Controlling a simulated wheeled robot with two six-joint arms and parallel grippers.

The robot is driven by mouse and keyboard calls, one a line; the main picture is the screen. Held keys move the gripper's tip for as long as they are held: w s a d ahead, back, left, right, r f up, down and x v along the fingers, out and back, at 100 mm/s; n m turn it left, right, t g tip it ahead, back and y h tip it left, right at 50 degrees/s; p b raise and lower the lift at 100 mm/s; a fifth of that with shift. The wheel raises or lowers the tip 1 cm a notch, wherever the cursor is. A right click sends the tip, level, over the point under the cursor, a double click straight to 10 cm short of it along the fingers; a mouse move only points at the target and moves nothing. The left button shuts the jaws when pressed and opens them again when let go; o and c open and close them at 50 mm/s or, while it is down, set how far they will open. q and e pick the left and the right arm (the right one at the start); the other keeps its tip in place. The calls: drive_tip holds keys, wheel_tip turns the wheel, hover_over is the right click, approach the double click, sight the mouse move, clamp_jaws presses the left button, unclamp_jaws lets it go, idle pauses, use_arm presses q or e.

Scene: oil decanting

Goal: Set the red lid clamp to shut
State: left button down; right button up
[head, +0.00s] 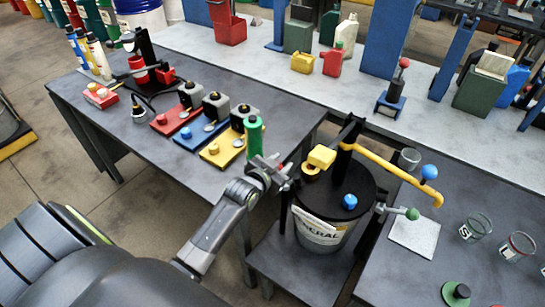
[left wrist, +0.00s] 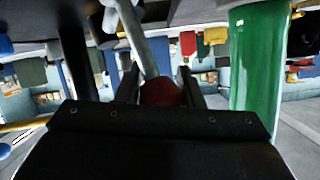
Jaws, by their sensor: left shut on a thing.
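The red lid clamp shows in the left wrist view as a grey lever with a dark red knob (left wrist: 162,92) at its end. The knob sits between the fingers of my left gripper (left wrist: 160,85), which is shut on it. In the head view my left gripper (head: 280,170) is at the left side of the drum (head: 318,233), close to its black lid (head: 345,188). The fingers hide most of the clamp there, so its exact setting cannot be told. My right gripper is not in view.
A green cylinder (head: 253,137) stands close beside my left gripper; it is large in the left wrist view (left wrist: 257,80). A yellow pipe (head: 395,168) reaches right from the drum's top. A green-knobbed lever (head: 412,214) sticks out at the drum's right. Glass beakers (head: 516,246) stand farther right.

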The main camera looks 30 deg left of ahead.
use_arm(q)
drive_tip(key=shift+w+d+f+p, duration=0.2)
drive_tip(key=shift+w+d+p, duration=0.1)
drive_tip(key=shift+d, duration=0.2)
drive_tip(key=shift+w+d+f+p, duration=0.15)
drive_tip(key=shift+w+d+p, duration=0.1)
drive_tip(key=shift+d, duration=0.25)
drive_tip(key=shift+s+f, duration=0.1)
drive_tip(key=shift+f, duration=0.05)
idle(0.4)
drive_tip(key=c, duration=1.3)
unclamp_jaws()
drive_tip(key=shift+d, duration=0.1)
drive_tip(key=b+v, duration=0.1)
drive_tip(key=v, duration=1)
drive_tip(key=b+v, duration=0.1)
drive_tip(key=v, duration=0.5)
drive_tip(key=shift+d+r+b, duration=0.1)
drive_tip(key=shift+r+b, duration=0.2)
drive_tip(key=shift+r, duration=0.1)
